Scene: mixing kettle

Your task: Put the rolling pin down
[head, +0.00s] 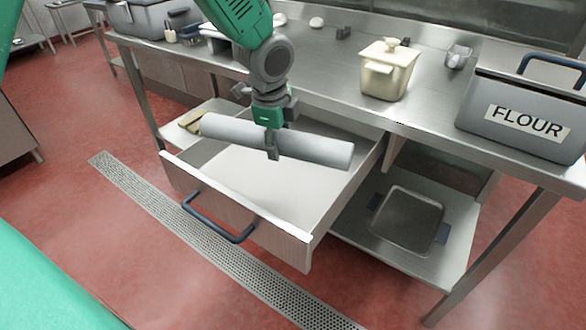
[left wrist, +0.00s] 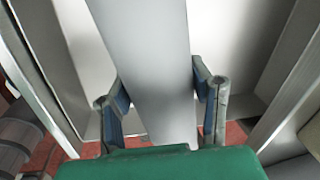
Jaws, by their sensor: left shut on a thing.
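In the left wrist view the pin (left wrist: 148,60) runs between the two fingers (left wrist: 160,100). The drawer has a blue handle (head: 215,222), and the inside that shows looks empty. The pin looks clear of the drawer floor; its exact height is hard to tell. My right gripper is not in view.
A steel table (head: 335,85) stands above and behind the drawer. On it are a cream lidded pot (head: 388,72) and a grey flour bin (head: 500,118). A metal tray (head: 408,220) lies on the lower shelf at right. A drain grate (head: 180,215) crosses the red floor.

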